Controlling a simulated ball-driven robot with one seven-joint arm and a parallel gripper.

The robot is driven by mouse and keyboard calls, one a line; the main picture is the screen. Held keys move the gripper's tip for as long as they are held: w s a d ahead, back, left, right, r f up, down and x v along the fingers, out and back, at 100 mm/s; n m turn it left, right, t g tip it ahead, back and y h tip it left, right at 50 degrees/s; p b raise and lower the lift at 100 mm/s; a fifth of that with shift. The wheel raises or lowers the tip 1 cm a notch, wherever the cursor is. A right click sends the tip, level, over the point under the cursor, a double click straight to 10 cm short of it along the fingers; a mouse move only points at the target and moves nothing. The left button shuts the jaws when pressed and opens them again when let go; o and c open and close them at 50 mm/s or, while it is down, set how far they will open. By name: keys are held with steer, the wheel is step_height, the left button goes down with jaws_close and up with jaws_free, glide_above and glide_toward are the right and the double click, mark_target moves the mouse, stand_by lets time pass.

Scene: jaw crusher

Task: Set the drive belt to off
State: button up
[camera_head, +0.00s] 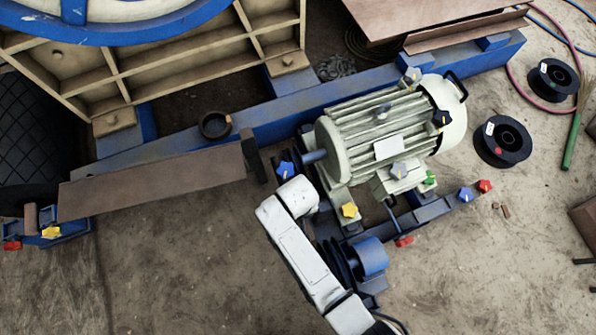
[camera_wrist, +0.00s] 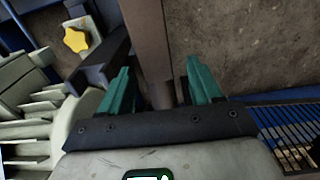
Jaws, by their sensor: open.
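A long flat brown strip (camera_head: 150,180), which looks like the drive belt or its cover, runs from the lower left toward the grey-green motor (camera_head: 388,130). In the wrist view a brown strip (camera_wrist: 147,35) runs up from a short brown peg (camera_wrist: 165,95). My gripper (camera_wrist: 161,78) has its two teal fingers apart, one on each side of the peg. The peg seems to be between them; contact cannot be told. In the head view my white arm crosses in front of the motor's lower left, and I cannot make out the fingers there.
A yellow star knob (camera_head: 349,210) and a blue one (camera_head: 286,169) sit near my arm. A blue frame beam (camera_head: 290,105) runs behind the strip. Black spools (camera_head: 502,142) lie on the floor at right. Bare ground is open at lower left.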

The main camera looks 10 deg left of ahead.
step_height(320, 180, up, 9)
steer(key=p, duration=0.3)
steer(key=shift+r, duration=0.1)
stand_by(0.4)
steer(key=s+d+r+m, duration=0.1)
steer(key=d+r+m, duration=0.15)
steer(key=d, duration=0.65)
steer(key=s+d+r+m, duration=0.2)
steer(key=d+r, duration=0.1)
steer(key=d, duration=0.7)
steer(key=s+d+r+m+t, duration=0.1)
steer(key=s+d+r, duration=0.3)
steer(key=d, duration=0.2)
steer(key=s+d+r+m, duration=0.2)
steer(key=s+d+r, duration=0.2)
steer(key=s+d, duration=0.15)
step_height(320, 180, up, 16)
steer(key=d+p, duration=0.1)
steer(key=p, duration=1.4)
steer(key=shift+d, duration=0.2)
